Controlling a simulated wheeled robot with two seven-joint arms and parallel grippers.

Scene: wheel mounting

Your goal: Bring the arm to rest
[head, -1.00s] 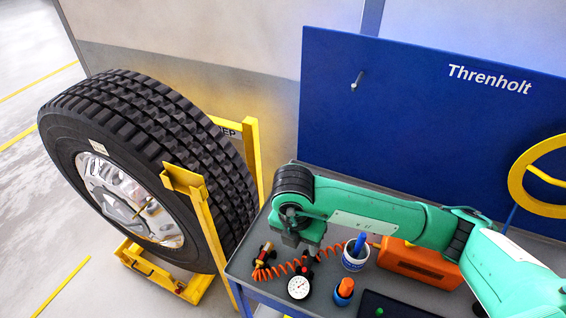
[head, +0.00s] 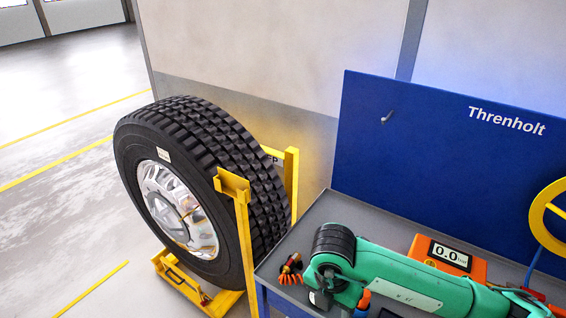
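My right arm, green with black joints, comes in from the right and lies low across the grey workbench (head: 350,210). My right gripper (head: 320,298) is at its end, near the left front part of the bench. It points down, and its fingers are mostly cut off or hidden, so I cannot tell if it is open or shut. My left gripper is not in view.
A large wheel (head: 205,180) stands in a yellow stand (head: 244,245) left of the bench. An orange gauge with a display (head: 448,258) sits behind my arm. A blue panel (head: 430,150) backs the bench.

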